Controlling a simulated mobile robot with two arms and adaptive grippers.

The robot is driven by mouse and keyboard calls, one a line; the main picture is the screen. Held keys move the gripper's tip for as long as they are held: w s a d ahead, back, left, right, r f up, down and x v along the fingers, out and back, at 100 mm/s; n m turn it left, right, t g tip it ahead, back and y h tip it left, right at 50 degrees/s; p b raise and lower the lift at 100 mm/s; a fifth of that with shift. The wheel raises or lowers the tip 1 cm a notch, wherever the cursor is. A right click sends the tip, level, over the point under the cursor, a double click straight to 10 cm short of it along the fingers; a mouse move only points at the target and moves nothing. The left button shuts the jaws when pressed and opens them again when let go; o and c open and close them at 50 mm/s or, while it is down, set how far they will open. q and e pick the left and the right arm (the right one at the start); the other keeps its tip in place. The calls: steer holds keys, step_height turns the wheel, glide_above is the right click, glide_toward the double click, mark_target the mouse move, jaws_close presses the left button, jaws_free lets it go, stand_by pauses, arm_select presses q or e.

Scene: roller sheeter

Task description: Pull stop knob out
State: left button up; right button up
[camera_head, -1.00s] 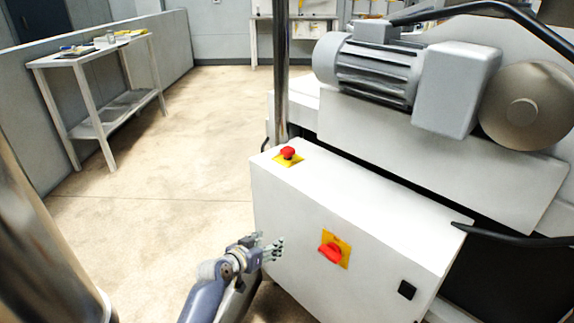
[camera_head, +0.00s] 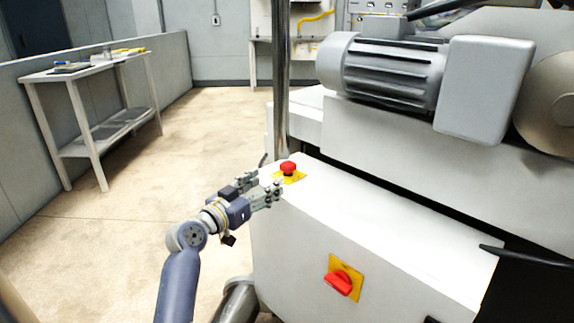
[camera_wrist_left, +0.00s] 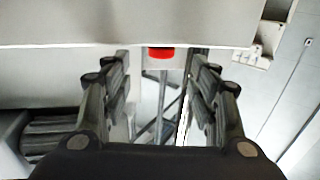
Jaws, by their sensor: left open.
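In the left wrist view, a red knob (camera_wrist_left: 161,54) shows beyond the gap between the open fingers (camera_wrist_left: 160,72), against a pale surface. The fingers do not appear to hold it. My right gripper is out of view.
A red rotary switch (camera_head: 339,283) on a yellow plate is on the cabinet's (camera_head: 400,225) front face. A metal post (camera_head: 281,80) rises behind the knob. A grey motor (camera_head: 385,75) sits above the cabinet. Floor on the left is open, up to a table (camera_head: 90,75).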

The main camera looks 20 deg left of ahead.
mark_target(287, 164)
arm_select(q)
steer(key=shift+w, duration=0.5)
steer(key=b+x, duration=0.1)
steer(key=x, duration=0.4)
steer(key=shift+w+d, duration=0.2)
steer(key=x, duration=0.3)
steer(key=shift+w, duration=0.2)
steer(key=shift+w+d+b, duration=0.15)
steer(key=shift+w+b, duration=0.15)
steer(key=shift+w, duration=0.25)
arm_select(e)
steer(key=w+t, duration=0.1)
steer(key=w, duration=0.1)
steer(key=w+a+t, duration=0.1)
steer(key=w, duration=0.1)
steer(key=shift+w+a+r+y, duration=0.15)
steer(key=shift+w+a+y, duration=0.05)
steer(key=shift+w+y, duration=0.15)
